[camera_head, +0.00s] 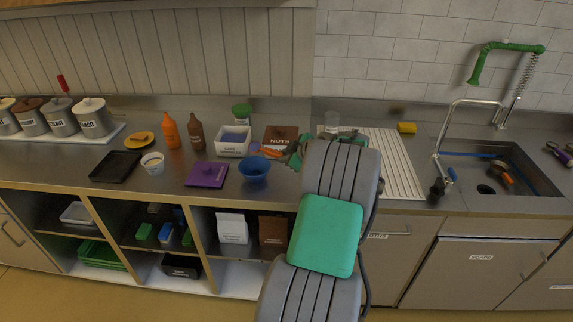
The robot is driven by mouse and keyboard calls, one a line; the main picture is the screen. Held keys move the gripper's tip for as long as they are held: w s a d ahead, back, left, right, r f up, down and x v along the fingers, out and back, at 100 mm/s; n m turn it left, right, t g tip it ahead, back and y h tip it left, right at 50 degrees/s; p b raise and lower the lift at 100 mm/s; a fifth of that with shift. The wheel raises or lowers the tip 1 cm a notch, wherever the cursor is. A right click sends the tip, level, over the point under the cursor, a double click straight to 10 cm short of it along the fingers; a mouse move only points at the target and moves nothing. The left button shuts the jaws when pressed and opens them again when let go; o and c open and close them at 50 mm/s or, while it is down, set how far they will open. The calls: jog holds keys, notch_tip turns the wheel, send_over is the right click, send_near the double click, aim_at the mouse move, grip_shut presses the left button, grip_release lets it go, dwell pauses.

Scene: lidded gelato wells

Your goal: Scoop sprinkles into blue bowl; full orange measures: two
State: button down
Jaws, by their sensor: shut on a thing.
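The blue bowl (254,173) stands upright on the counter near its front edge; I cannot make out its contents. A white square tub (233,150) with a bluish fill stands behind it to the left; its label is too small to read, so I cannot confirm it holds the sprinkles. My gripper (289,157) is right of and slightly behind the bowl, partly hidden by my arm. It is shut on an orange measure (268,150), which points left above the counter, between the tub and the NUTS box.
A brown NUTS box (282,136) stands behind my gripper. A purple lid (207,174) lies left of the bowl. Orange (170,132) and brown (196,134) bottles, a small white cup (153,162) and a black tray (116,166) stand further left. The sink (495,165) is right.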

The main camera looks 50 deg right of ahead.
jog(key=n+t+h+b, duration=0.1)
jog(key=b, duration=0.3)
jog(key=a+f+n+t+h+b, duration=0.1)
jog(key=n+h+b, duration=0.1)
jog(key=b, duration=0.3)
jog(key=n+t+h+b, duration=0.1)
jog(key=h+b, duration=0.1)
jog(key=b, duration=0.2)
jog(key=shift+s+a+f+n+t, duration=0.2)
jog(key=shift+f+n+t, duration=0.1)
jog(key=shift+f+n, duration=0.1)
jog(key=n+t+h+b, duration=0.1)
jog(key=b, duration=0.7)
jog(key=n+t+h+b, duration=0.1)
jog(key=b, duration=0.7)
jog(key=shift+a+f+n+b, duration=0.3)
jog(key=shift+f+b, duration=0.05)
jog(key=shift+f, duration=0.05)
